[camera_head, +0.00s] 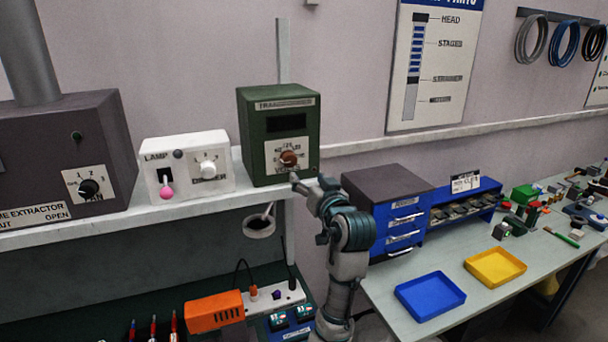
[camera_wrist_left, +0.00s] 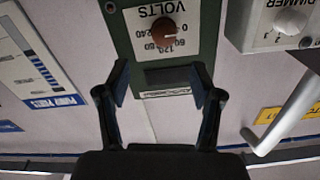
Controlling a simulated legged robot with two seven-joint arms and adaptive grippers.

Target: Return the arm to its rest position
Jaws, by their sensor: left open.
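My left arm rises from the bottom centre of the head view, and its gripper (camera_head: 308,184) is up beside the lower right corner of the green transformer box (camera_head: 278,150). In the left wrist view, which is upside down, the gripper (camera_wrist_left: 161,80) is open with nothing between its two dark fingers. The transformer's brown VOLTS knob (camera_wrist_left: 162,30) shows beyond the fingertips, apart from them. The same knob shows in the head view (camera_head: 288,158). My right gripper is not in view.
The transformer stands on a shelf (camera_head: 215,207) beside a white lamp dimmer (camera_head: 186,165) and a dark fume extractor (camera_head: 68,155). Right of my arm are a blue drawer cabinet (camera_head: 400,225), a blue tray (camera_head: 430,296) and a yellow tray (camera_head: 495,268). An orange box (camera_head: 214,311) sits lower left.

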